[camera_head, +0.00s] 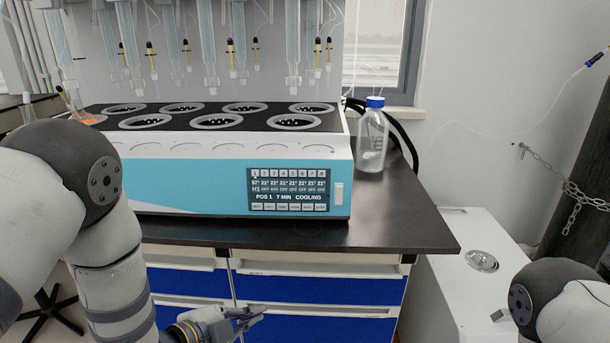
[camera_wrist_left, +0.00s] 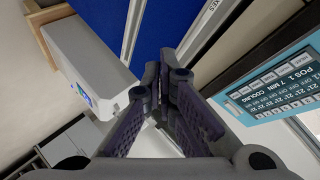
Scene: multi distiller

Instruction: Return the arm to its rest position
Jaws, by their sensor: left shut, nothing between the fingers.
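My left arm comes in from the left of the head view and bends down in front of the bench. My left gripper (camera_head: 252,313) is low, in front of the blue drawers and below the benchtop edge. Its fingers are together and empty. The wrist view also shows the closed fingers (camera_wrist_left: 165,78), with a blue drawer front beyond them. Part of my right arm shows at the lower right of the head view; its gripper is out of the picture.
The multi distiller (camera_head: 205,188) stands on the black benchtop (camera_head: 385,225); its screen (camera_head: 288,190) reads COOLING. A clear bottle with a blue cap (camera_head: 373,140) stands to its right. Blue drawers (camera_head: 330,290) are below. A white cabinet (camera_head: 450,265) stands right of the bench.

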